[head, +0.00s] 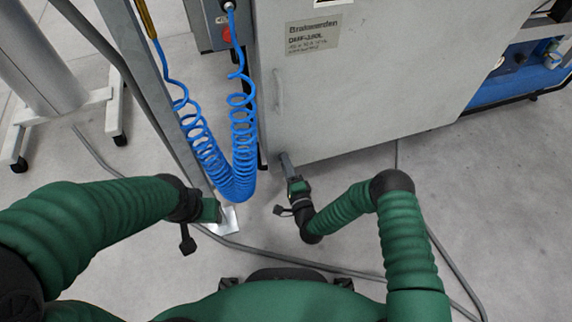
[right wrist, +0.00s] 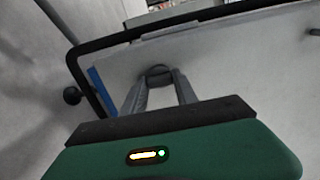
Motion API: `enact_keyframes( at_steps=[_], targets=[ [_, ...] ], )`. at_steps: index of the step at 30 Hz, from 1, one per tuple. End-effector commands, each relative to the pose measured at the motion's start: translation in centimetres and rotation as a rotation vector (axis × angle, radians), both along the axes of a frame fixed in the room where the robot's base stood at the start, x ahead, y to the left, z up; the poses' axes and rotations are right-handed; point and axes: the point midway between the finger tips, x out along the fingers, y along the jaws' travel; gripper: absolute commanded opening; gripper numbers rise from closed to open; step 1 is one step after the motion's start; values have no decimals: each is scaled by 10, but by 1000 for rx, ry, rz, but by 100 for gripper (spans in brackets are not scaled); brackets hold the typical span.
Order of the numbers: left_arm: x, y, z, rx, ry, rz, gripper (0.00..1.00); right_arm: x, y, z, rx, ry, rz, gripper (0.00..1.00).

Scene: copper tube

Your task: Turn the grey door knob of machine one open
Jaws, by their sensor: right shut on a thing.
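Machine one appears as a large light grey cabinet (head: 370,80) in the head view, with a label plate near its top left. My right gripper (head: 286,160) reaches up to the cabinet's lower left corner. In the right wrist view its two grey fingers (right wrist: 158,80) close in on a small dark, rounded piece, the door knob (right wrist: 157,70), and are shut on it. The fingers cover much of the knob, and its turn angle is unclear. My left gripper (head: 212,210) is low at the left, away from the cabinet; its fingers are hard to make out.
A coiled blue hose (head: 215,165) hangs between my left gripper and the cabinet. A grey post (head: 150,90) stands left of it. A wheeled stand (head: 60,100) is at the far left. Grey cables (head: 290,258) lie across the floor. A vertical handle (head: 278,90) is on the cabinet.

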Motion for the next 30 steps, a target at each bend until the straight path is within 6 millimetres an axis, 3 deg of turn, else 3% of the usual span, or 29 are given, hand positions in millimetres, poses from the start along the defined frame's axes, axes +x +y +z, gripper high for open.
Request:
enact_keyframes(
  at_steps=[1, 2, 6, 15, 19, 23, 30],
  targets=[
    [0, 0, 0, 0, 0, 0, 45, 0, -4, -4, -4, 7, -9, 0],
    [0, 0, 0, 0, 0, 0, 45, 0, -4, -4, -5, 7, -9, 37],
    [0, 0, 0, 0, 0, 0, 45, 0, -3, -3, -4, 5, -7, 55],
    [0, 0, 1, 0, 0, 0, 45, -1, -2, -1, -3, 2, -3, 56],
    [0, 0, 10, 0, 0, 0, 45, -12, -5, 2, -3, 4, -3, 56],
    [0, 0, 27, 0, 0, 0, 45, -42, -15, 4, -3, 9, -3, 56],
    [0, 0, 57, 0, 0, 0, 45, -110, -37, 3, -2, 9, -5, 56]
  ],
)
